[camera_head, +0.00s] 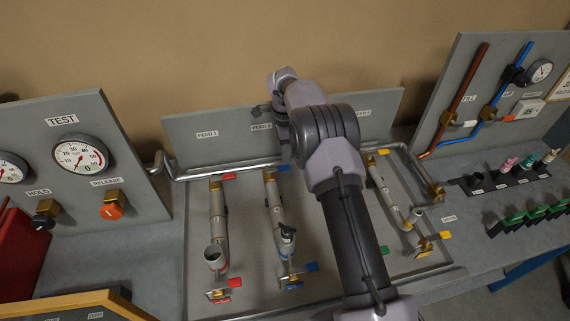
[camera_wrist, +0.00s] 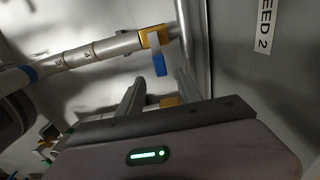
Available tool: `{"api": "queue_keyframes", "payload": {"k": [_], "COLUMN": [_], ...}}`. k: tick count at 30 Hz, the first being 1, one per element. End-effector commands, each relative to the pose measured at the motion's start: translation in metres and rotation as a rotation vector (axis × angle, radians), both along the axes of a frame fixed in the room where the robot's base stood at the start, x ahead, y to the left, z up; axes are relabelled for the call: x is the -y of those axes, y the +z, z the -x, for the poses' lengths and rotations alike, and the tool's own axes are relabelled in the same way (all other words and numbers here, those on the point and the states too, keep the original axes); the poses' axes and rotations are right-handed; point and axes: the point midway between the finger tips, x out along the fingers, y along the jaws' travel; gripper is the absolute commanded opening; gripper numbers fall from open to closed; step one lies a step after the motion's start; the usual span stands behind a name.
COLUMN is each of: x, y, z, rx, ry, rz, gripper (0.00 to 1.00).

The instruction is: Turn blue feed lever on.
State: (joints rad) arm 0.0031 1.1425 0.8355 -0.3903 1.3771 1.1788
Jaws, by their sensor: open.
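The blue feed lever (camera_head: 283,168) sticks out sideways to the right, across its pipe, at the top of the second pipe line below the FEED 2 label. In the wrist view, its blue tip (camera_wrist: 159,64) hangs on a pale stem from a brass-yellow valve body (camera_wrist: 153,38), roughly crosswise to the pipe. My gripper (camera_wrist: 160,86) is open, and its two fingers point toward the lever, with the blue tip just beyond and between the fingertips. I see no clear contact. In the head view, my arm partly covers the area, and the fingers are hard to make out.
A horizontal header pipe (camera_head: 235,168) runs close behind the feed levers. A red lever (camera_head: 228,177) is on the left line and a yellow one (camera_head: 383,152) on the right line. Another blue lever (camera_head: 312,267) sits at the lower end of the second line.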

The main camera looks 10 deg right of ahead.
Motion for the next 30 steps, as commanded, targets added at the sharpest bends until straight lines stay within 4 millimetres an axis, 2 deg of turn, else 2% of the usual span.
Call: {"api": "queue_keyframes", "payload": {"k": [1,3,7,11,18,24,25,30], "x": [0.0,0.0,0.0,0.0,0.0,0.0,0.0,0.0], "y": [-0.014,-0.03,-0.051,-0.06,-0.06,-0.06,-0.06,-0.06], "z": [0.001,0.001,0.0,0.0,0.0,0.0,0.0,0.0], "rx": [-0.003,-0.002,0.0,0.002,0.002,0.002,0.002,0.002], "ry": [0.001,0.0,0.001,0.001,0.001,0.001,0.002,0.002], "rz": [0.0,0.001,0.0,0.0,0.0,0.0,0.0,0.0], "gripper": [0.42,0.42,0.42,0.42,0.42,0.03,0.0,0.0]}}
